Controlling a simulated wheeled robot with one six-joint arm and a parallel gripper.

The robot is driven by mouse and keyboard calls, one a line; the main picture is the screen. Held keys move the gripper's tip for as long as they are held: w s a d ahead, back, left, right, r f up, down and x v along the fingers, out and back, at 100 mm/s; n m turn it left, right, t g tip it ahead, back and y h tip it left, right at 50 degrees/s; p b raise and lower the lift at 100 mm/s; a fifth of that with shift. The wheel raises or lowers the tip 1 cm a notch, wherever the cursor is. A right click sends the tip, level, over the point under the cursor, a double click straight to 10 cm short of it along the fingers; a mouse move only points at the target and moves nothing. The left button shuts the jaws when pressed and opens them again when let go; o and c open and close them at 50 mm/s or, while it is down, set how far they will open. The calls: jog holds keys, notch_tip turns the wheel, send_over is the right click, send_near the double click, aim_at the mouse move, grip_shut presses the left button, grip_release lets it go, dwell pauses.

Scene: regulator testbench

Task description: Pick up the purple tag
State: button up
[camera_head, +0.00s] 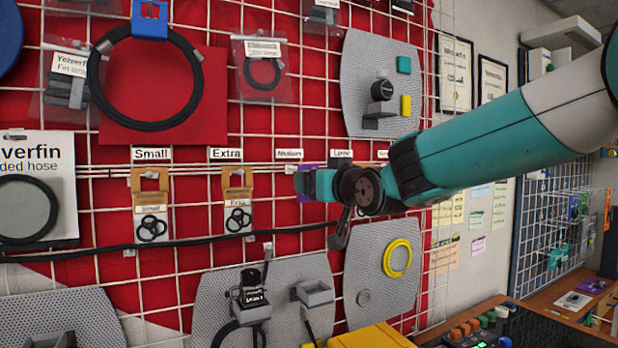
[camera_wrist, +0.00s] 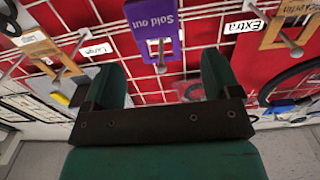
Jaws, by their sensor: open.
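The purple tag (camera_wrist: 154,22) reads "Sold out" and hangs at the grid wall, seen at the top middle of the wrist view. A metal peg (camera_wrist: 160,60) shows at its lower slot in that view. In the head view only a small purple edge of the tag (camera_head: 308,167) shows behind my gripper (camera_head: 316,185). In the wrist view my gripper (camera_wrist: 163,75) is open, with its two green fingers apart and nothing between them. The tag lies beyond the fingertips, roughly between their lines. Whether any finger touches it cannot be told.
Brown hanging tags (camera_head: 150,180) (camera_head: 236,182) with black rings hang left of my gripper on the white grid. In the wrist view, brown tags flank the purple one, left (camera_wrist: 42,50) and right (camera_wrist: 290,22). A black hose (camera_head: 200,243) runs below. A yellow ring (camera_head: 397,258) hangs lower right.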

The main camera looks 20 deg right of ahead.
jog(key=w+p, duration=0.3)
jog(key=w+a+p, duration=0.1)
jog(key=w, duration=0.1)
jog(key=shift+w+r, duration=0.1)
jog(key=shift+w, duration=0.05)
jog(key=shift+w+f, duration=0.2)
jog(key=shift+w, duration=0.15)
jog(key=c, duration=1)
